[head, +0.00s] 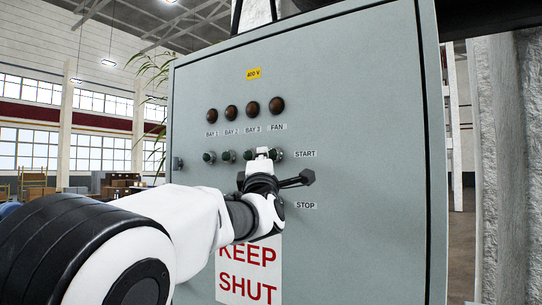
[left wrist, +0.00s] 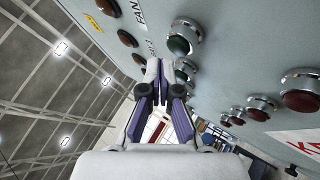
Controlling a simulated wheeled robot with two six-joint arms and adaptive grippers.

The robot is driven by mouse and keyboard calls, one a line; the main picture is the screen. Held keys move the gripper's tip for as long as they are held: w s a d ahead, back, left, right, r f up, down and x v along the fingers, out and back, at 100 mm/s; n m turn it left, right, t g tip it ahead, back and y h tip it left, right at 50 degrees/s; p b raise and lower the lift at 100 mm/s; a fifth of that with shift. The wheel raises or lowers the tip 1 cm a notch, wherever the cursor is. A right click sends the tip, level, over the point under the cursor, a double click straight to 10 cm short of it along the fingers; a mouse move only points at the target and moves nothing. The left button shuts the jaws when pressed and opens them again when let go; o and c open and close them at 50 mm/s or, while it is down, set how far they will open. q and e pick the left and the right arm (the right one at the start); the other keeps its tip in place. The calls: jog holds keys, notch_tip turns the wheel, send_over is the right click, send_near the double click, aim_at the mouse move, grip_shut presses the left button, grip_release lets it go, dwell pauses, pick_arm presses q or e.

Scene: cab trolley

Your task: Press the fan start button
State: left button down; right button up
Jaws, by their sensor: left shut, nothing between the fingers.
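The grey control panel (head: 350,120) has a START row of green buttons. The fan start button (head: 279,154) sits under the FAN lamp and is partly covered by my gripper in the head view. In the left wrist view it is the nearest green button (left wrist: 179,45), in a chrome collar. My left gripper (head: 262,153) is shut and empty in front of the START row, just left of the fan start button. In the left wrist view its closed fingertips (left wrist: 155,66) are beside the green buttons; contact cannot be told. My right gripper is not in view.
Other green buttons (head: 209,157) lie left along the row. Red stop buttons (left wrist: 301,99) are below, mostly hidden by my arm in the head view. Dark lamps (head: 231,112) are above. A KEEP SHUT sign (head: 248,283) is lower on the panel.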

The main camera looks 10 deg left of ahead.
pick_arm(q)
jog(key=shift+w, duration=0.15)
dwell(0.4)
jog(key=shift+w+d, duration=0.1)
jog(key=shift+w, duration=0.2)
jog(key=shift+w+d, duration=0.15)
jog(key=shift+w, duration=0.2)
dwell(0.8)
jog(key=shift+s+a+b, duration=0.25)
jog(key=shift+s+b, duration=0.55)
jog(key=shift+b, duration=0.35)
